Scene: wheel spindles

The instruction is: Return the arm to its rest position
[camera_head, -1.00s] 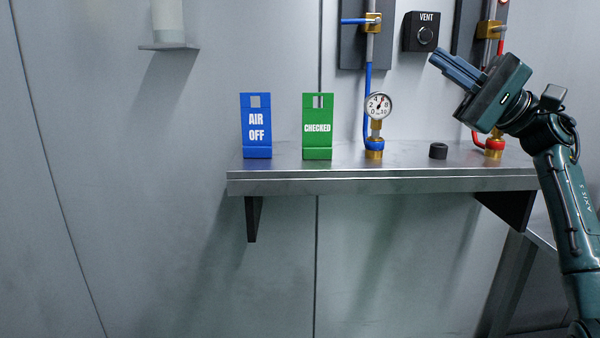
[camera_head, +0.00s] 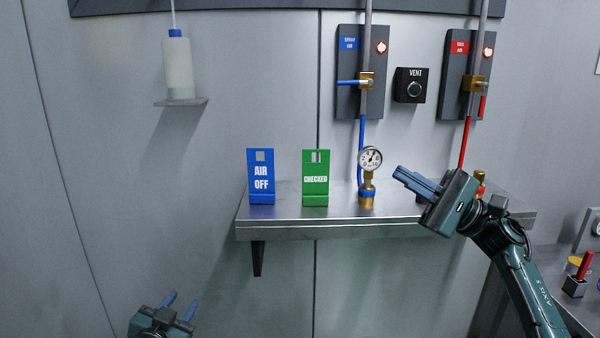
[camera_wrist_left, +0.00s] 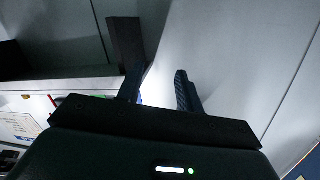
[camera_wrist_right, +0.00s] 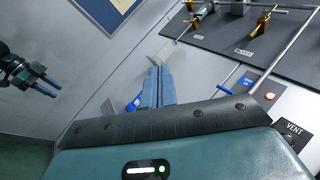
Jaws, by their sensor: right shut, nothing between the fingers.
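My right gripper (camera_head: 418,183) is raised in front of the right part of the wall shelf, its fingers pointing up and left. Its fingers also show in the right wrist view (camera_wrist_right: 158,87), pressed together with nothing between them. My left gripper (camera_head: 180,306) is low at the bottom left of the head view, below the shelf. Its two fingers stand apart and empty, as the left wrist view (camera_wrist_left: 160,90) also shows.
A metal shelf (camera_head: 330,232) holds a blue AIR OFF tag (camera_head: 261,184), a green CHECKED tag (camera_head: 315,185) and a gauge (camera_head: 370,159). A bottle (camera_head: 178,66) stands on a small bracket.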

